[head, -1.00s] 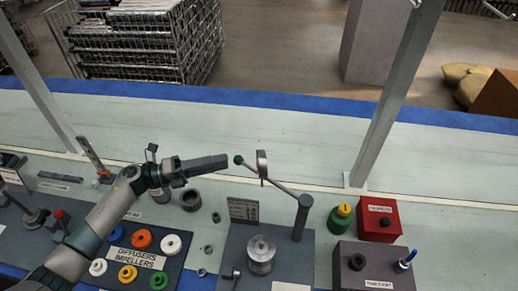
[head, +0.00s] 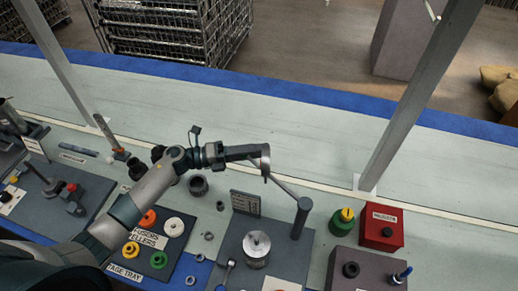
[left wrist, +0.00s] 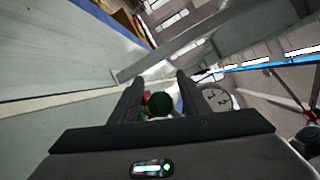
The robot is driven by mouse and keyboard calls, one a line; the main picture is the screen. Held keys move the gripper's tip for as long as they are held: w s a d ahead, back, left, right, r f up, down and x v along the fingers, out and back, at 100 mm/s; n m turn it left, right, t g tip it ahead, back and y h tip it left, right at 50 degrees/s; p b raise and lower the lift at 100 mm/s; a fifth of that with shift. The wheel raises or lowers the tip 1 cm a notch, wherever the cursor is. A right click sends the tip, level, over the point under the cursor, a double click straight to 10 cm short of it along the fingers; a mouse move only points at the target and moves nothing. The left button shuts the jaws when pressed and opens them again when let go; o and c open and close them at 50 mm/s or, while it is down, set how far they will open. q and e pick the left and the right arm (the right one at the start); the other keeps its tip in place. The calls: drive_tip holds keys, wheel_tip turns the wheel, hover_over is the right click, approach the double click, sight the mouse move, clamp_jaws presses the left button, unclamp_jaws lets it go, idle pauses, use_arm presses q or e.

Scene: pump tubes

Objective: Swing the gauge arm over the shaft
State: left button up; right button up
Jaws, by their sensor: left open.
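The gauge arm (head: 287,190) is a thin rod reaching up and left from a dark post (head: 300,218). Its round dial gauge (head: 265,158) is seen edge-on; the dial face (left wrist: 216,98) shows in the left wrist view. My left gripper (head: 255,152) is open at the arm's free end. In the left wrist view the green knob (left wrist: 160,106) lies between its two fingers; in the head view the gripper hides the knob. A silver cylindrical part (head: 257,246), perhaps the shaft's top, stands on the grey fixture below, in front of the gauge. My right gripper is out of view.
A small dark upright plate (head: 245,202) stands behind the silver part. A green bottle (head: 342,221) and a red box (head: 381,227) stand right of the post. Coloured rings lie on the tray (head: 187,264) at left.

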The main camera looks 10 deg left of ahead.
use_arm(q)
clamp_jaws()
drive_tip(key=shift+s+a, duration=0.1)
drive_tip(key=shift+s, duration=0.05)
